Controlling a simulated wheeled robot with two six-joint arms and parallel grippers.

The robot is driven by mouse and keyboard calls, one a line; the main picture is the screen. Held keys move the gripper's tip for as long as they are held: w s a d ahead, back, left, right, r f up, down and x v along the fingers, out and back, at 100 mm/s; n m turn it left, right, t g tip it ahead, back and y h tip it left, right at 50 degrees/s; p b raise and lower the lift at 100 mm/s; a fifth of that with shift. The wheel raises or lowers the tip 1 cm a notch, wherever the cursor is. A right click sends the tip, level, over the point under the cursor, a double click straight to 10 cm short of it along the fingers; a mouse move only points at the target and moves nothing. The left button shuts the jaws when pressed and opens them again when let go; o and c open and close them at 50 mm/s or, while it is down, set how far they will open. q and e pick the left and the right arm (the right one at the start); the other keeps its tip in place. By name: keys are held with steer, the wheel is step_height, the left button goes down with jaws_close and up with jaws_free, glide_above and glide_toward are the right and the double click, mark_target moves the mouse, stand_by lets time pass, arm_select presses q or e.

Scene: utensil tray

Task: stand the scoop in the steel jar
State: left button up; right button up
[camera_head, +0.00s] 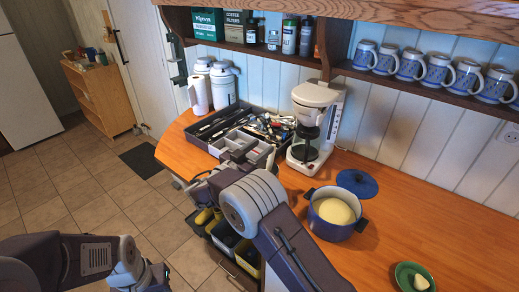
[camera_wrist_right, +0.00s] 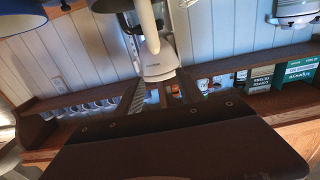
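The dark utensil tray (camera_head: 205,139) lies on the wooden counter, with cutlery and other small tools in its compartments. I cannot pick out the scoop or the steel jar for sure; my right arm and gripper cover the tray's near side. My right gripper (camera_head: 240,154) is over the tray's near edge in the head view. Its fingers are too small there to tell whether they are open or hold anything. The right wrist view shows no clear object between fingers. My left arm is at the bottom left; its gripper is not in view.
A white coffee maker (camera_head: 316,105) stands right of the tray; it also shows in the right wrist view (camera_wrist_right: 158,62). A blue pot (camera_head: 335,222), a blue lid (camera_head: 357,182) and a green plate (camera_head: 401,274) are further right. White canisters (camera_head: 222,85) stand behind the tray.

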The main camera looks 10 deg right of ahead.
steer(key=b+v, duration=0.3)
steer(key=v, duration=0.6)
stand_by(0.8)
